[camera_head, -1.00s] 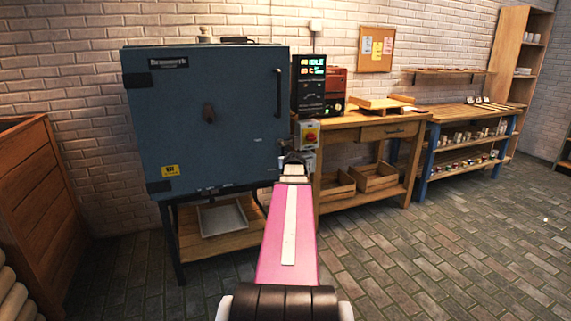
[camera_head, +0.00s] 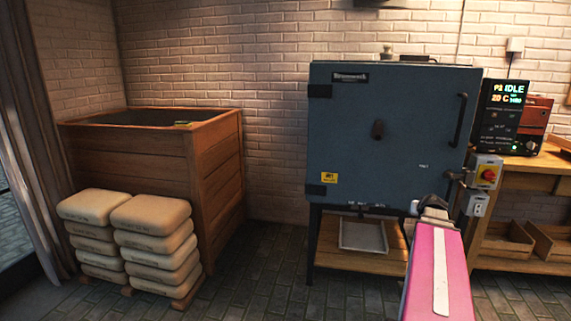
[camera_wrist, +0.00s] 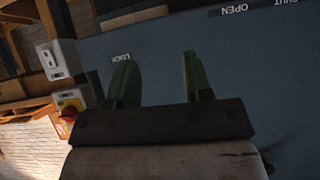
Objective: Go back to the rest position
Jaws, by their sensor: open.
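My gripper (camera_wrist: 157,80) shows in the wrist view with its two green fingers spread apart and nothing between them. Behind the fingers is the blue-grey front of the kiln (camera_wrist: 240,60), with printed labels that appear upside down. In the head view my pink arm reaches forward from the lower right towards the lower right part of the kiln (camera_head: 390,120). The fingers are hard to make out there. The kiln door is shut, with a dark vertical handle (camera_head: 459,120) on its right side. Whether the fingers touch the kiln cannot be told.
A switch box with a red knob (camera_head: 487,174) and a controller reading IDLE (camera_head: 503,115) stand right of the kiln. A wooden bench (camera_head: 520,180) is at the right. A wooden bin (camera_head: 215,160) and stacked sacks (camera_head: 150,215) stand left. The brick floor (camera_head: 255,270) between is clear.

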